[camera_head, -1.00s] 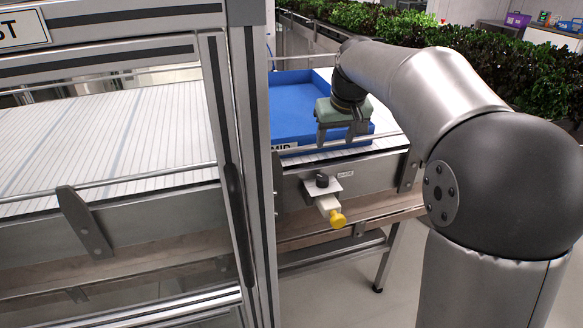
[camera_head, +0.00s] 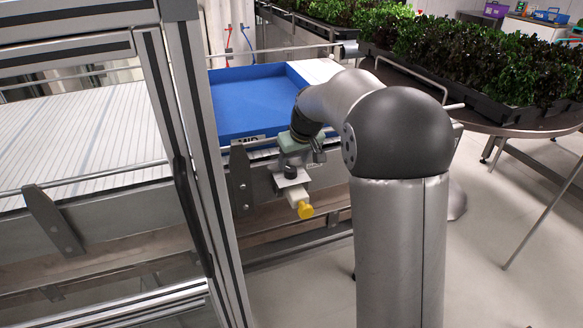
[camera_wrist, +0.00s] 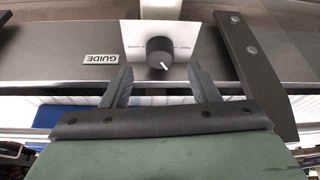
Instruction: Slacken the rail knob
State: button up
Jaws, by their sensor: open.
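The rail knob is a small black round knob (camera_wrist: 160,53) with a white pointer line, on a white plate (camera_wrist: 186,28) with markings at both sides. A "GUIDE" label (camera_wrist: 100,59) is on the metal rail beside it. In the head view the knob (camera_head: 291,170) shows just below my gripper (camera_head: 298,160). In the wrist view my gripper (camera_wrist: 158,88) is open, with its two fingers apart on either side of the knob and slightly short of it. No contact with the knob shows.
A yellow-ended fitting (camera_head: 305,210) sticks out below the plate. A blue tray (camera_head: 262,110) sits on the conveyor behind the rail. A dark bracket (camera_wrist: 250,60) stands beside the plate. A framed glass door (camera_head: 185,150) is at the left, and lettuce (camera_head: 470,60) is at the back right.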

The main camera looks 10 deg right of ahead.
aim_at(291, 169)
jog(key=shift+x, duration=2)
jog(key=c, duration=1)
jog(key=shift+o, duration=0.2)
jog(key=shift+a, duration=0.1)
jog(key=shift+m+h+p, duration=0.35)
jog(key=shift+m+h, duration=0.05)
jog(key=shift+m, duration=0.7)
jog(key=shift+a+m+h+p, duration=0.1)
jog(key=shift+m+h+p, duration=0.5)
jog(key=shift+m, duration=1.2)
